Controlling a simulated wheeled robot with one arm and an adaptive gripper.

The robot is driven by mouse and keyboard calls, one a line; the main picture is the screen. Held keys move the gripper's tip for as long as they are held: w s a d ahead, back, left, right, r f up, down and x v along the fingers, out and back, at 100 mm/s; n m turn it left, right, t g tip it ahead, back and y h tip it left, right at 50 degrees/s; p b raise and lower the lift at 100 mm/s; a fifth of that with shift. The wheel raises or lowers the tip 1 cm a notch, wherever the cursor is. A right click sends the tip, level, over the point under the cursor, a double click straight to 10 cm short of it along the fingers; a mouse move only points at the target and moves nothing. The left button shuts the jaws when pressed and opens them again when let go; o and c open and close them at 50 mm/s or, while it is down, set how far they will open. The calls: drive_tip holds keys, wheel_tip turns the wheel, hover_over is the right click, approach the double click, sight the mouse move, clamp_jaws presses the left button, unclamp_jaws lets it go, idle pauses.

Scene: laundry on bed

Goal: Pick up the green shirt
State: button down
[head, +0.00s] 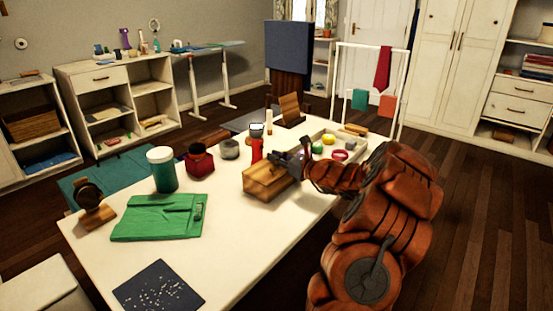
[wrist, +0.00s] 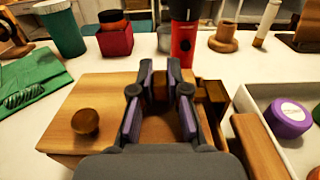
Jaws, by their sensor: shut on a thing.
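The green shirt (head: 155,218) lies folded flat on the white table in the head view, left of my gripper. Part of it shows at the left edge of the wrist view (wrist: 28,78). My gripper (head: 293,163) is well away from the shirt, over a wooden box (head: 262,183). In the wrist view my gripper's fingers (wrist: 160,75) are closed around a small brown wooden part at the wooden box (wrist: 90,92). I cannot tell whether this part belongs to the box. A round wooden knob (wrist: 85,122) is on the box, left of the fingers.
A red bottle (head: 257,148) stands behind the box. A tray (wrist: 258,108) with a purple round item (wrist: 289,118) is at right. A dark speckled mat (head: 158,288) lies in front.

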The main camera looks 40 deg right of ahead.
drive_tip(key=c, duration=1.2)
unclamp_jaws()
drive_tip(key=shift+o, duration=0.2)
drive_tip(key=shift+s, duration=0.1)
drive_tip(key=v, duration=1.2)
